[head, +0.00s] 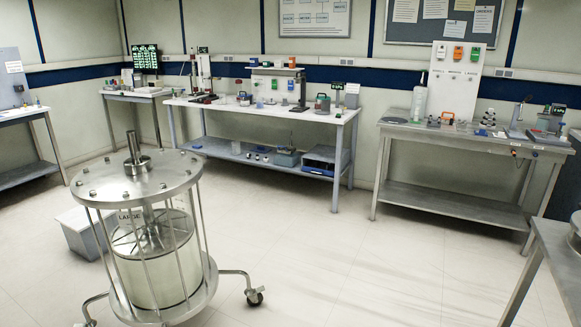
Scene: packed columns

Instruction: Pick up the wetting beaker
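I cannot pick out the wetting beaker for certain. Several small vessels and instruments stand on the white bench (375,114) at the back wall and on the grey bench (470,141) at the right. They are too small and far away to tell which one is the beaker. A tall translucent bottle (419,103) stands on the left part of the grey bench. Neither of my grippers shows in the head view.
A large wheeled column (152,262), labelled LARGE, stands on the floor at the front left, with a grey box (82,234) behind it. A desk (17,112) is at the far left. Another table (556,258) cuts in at the lower right. The middle floor is clear.

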